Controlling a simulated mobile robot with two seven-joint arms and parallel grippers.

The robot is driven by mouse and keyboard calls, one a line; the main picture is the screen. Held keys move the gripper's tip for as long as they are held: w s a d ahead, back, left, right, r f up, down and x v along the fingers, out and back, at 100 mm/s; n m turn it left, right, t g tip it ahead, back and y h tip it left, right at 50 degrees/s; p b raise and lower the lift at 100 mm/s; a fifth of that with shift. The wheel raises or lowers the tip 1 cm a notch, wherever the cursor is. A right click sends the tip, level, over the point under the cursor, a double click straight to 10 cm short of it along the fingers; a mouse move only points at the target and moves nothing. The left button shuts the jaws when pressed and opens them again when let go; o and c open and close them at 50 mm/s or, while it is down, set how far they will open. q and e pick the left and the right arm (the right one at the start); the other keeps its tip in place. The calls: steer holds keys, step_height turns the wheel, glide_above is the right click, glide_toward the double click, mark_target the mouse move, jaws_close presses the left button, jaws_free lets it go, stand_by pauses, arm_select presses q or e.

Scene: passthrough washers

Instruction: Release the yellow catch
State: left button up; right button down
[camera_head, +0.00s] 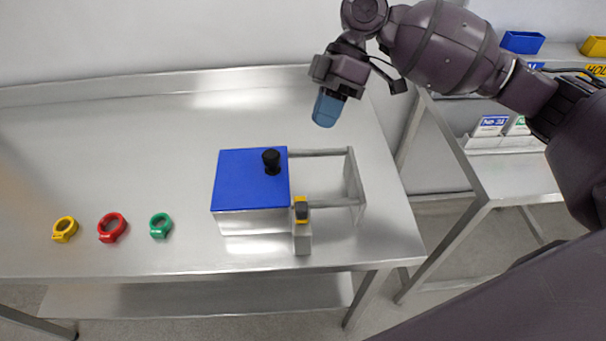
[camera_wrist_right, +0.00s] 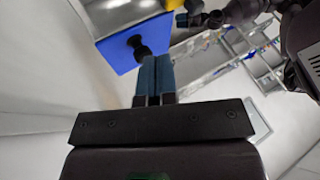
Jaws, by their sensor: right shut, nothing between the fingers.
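The yellow catch (camera_head: 301,210) sits at the front of the box, on a small grey post by the right edge of the blue lid. The blue lid (camera_head: 235,180) with a black knob (camera_head: 271,158) covers the left part of the metal box; the right part is an open frame. My right gripper (camera_head: 326,108) is shut and empty, above the table behind and to the right of the lid. In the right wrist view its blue fingers (camera_wrist_right: 155,75) are together, with the blue lid (camera_wrist_right: 122,50) and knob (camera_wrist_right: 138,45) beyond. My left gripper is not in view.
A side bench (camera_head: 515,175) with blue and yellow bins stands at the right, across a gap. The table's back left is clear.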

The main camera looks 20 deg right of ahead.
mark_target(306, 209)
steer(key=s+a+f, duration=0.4)
steer(key=s+f, duration=0.1)
steer(key=s+a+f, duration=0.2)
steer(key=f, duration=0.1)
steer(key=shift+s+b, duration=0.15)
steer(key=shift+b, duration=0.15)
steer(key=shift+s+r, duration=0.1)
steer(key=shift+s, duration=0.1)
steer(key=shift+s+a+r+p, duration=0.1)
steer(key=shift+s+a+p, duration=0.1)
steer(key=shift+s+p, duration=0.4)
steer(key=shift+s+a+r+p, duration=0.1)
steer(key=shift+s+a+p, duration=0.1)
steer(key=shift+s+p, duration=0.35)
steer(key=shift+s+a, duration=0.1)
steer(key=shift+s, duration=0.3)
steer(key=shift+f, duration=0.35)
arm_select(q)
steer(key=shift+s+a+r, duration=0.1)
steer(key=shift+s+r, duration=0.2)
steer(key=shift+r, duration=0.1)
arm_select(e)
steer(key=shift+r, duration=0.1)
